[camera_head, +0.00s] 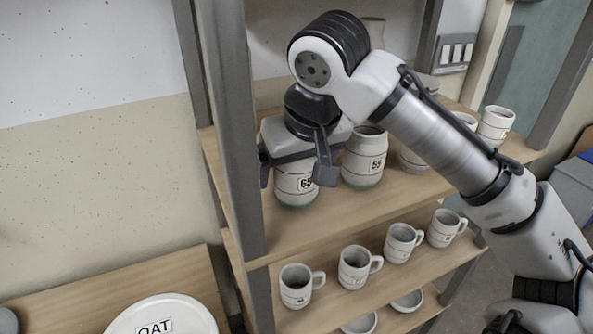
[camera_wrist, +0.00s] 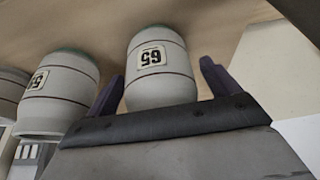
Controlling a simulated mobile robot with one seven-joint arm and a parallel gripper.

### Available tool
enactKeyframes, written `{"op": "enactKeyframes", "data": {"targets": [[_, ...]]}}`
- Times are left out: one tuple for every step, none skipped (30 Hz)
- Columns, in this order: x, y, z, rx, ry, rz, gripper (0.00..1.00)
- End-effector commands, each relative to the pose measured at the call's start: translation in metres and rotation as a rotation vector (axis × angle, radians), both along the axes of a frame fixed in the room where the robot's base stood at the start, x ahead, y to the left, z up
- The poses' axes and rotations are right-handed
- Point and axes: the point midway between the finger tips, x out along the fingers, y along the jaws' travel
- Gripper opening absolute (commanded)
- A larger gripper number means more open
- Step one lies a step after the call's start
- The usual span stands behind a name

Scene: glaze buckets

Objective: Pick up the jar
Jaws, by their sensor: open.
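A pale jar labelled 65 (camera_head: 296,188), with thin dark bands and a green base, stands upright on the upper wooden shelf. My gripper (camera_head: 294,173) is over it, open, with one finger on either side; the gripper hides the jar's top. In the wrist view the same jar (camera_wrist: 160,84) appears upside down between the two dark fingers (camera_wrist: 162,70), with gaps visible beside it. A second similar jar labelled 59 (camera_head: 364,160) stands just right of it; it also shows at the left of the wrist view (camera_wrist: 62,92).
More white vessels, such as a cup (camera_head: 496,122), stand farther right on the upper shelf. Several mugs (camera_head: 354,268) line the shelf below. A grey post (camera_head: 232,130) rises close to the left of my gripper. A white OAT lid (camera_head: 165,318) is at lower left.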

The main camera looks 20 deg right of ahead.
Motion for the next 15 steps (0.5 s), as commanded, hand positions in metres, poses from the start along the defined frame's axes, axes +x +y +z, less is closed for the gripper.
{"op": "enactKeyframes", "data": {"targets": [[-0.0001, 0.0, 0.0, 0.0, 0.0, 0.0, 0.88], [-0.0001, 0.0, 0.0001, 0.0, 0.0, 0.0, 0.88], [-0.0001, 0.0, 0.0001, 0.0, 0.0, 0.0, 0.88], [-0.0002, 0.0, 0.0001, 0.0, 0.0, 0.0, 0.87], [-0.0002, 0.0, 0.0001, 0.0, 0.0, 0.0, 0.83], [-0.0002, 0.0, 0.0001, 0.0, 0.0, 0.0, 0.78], [-0.0002, 0.0, 0.0002, 0.0, 0.0, 0.0, 0.74], [-0.0002, 0.0, 0.0002, 0.0, 0.0, 0.0, 0.7], [-0.0003, 0.0, 0.0002, 0.0, 0.0, 0.0, 0.65], [-0.0003, 0.0, 0.0003, 0.0, 0.0, 0.0, 0.61], [-0.0003, 0.0, 0.0003, 0.0, 0.0, 0.0, 0.57], [-0.0003, 0.0, 0.0003, 0.0, 0.0, 0.0, 0.52], [-0.0003, 0.0, 0.0003, 0.0, 0.0, 0.0, 0.48], [-0.0003, 0.0, 0.0003, 0.0, 0.0, 0.0, 0.44], [-0.0004, 0.0, 0.0004, 0.0, 0.0, 0.0, 0.38]]}}
